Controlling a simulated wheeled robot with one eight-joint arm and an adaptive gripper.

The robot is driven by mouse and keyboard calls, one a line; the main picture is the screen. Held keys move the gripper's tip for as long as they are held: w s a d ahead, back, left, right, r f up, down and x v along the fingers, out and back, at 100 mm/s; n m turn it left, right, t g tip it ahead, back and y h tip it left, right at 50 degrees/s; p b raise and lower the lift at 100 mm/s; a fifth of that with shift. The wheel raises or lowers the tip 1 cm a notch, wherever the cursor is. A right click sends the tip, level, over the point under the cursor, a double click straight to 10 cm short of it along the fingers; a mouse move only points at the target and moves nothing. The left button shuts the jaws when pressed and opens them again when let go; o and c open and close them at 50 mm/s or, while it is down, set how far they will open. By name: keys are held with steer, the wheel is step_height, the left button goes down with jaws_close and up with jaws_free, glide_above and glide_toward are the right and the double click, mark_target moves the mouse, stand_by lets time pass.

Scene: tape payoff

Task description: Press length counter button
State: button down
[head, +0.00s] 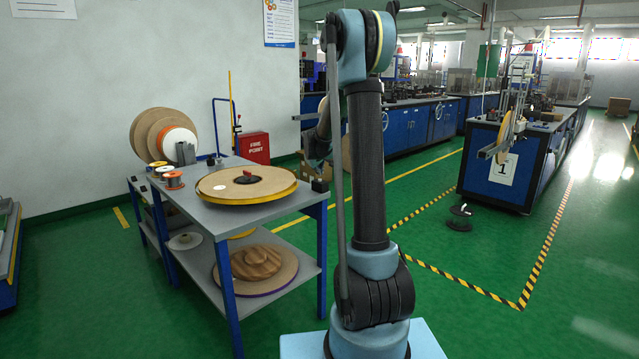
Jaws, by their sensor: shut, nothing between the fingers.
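A small dark box (320,185) sits at the right corner of the grey table top. It may be the length counter, but its button is too small to make out. My arm stands in front, and its wrist end comes down behind the upright link. My gripper (316,169) is a small dark shape at that end, partly hidden, close above the dark box. It is shut and empty. Whether it touches the box I cannot tell.
The table (215,220) carries a large flat reel (225,187) with a dark hub and several small spools. More reels lie on its lower shelf, and large discs (160,130) stand behind. A red fire point box (253,148) stands behind the table. Green floor to the right is mostly free.

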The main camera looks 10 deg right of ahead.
mark_target(318, 181)
steer(key=shift+r, duration=2.55)
steer(key=s+d+f+m+g, duration=0.15)
steer(key=s+m+g, duration=0.25)
steer(key=s, duration=2.7)
steer(key=s+f+m+g+y, duration=0.1)
steer(key=s+f, duration=0.4)
steer(key=s, duration=0.7)
steer(key=s+f+m+g+y, duration=0.1)
steer(key=s+f, duration=0.5)
steer(key=s, duration=0.7)
steer(key=shift+s+a+f+g, duration=0.3)
steer(key=shift+g, duration=0.1)
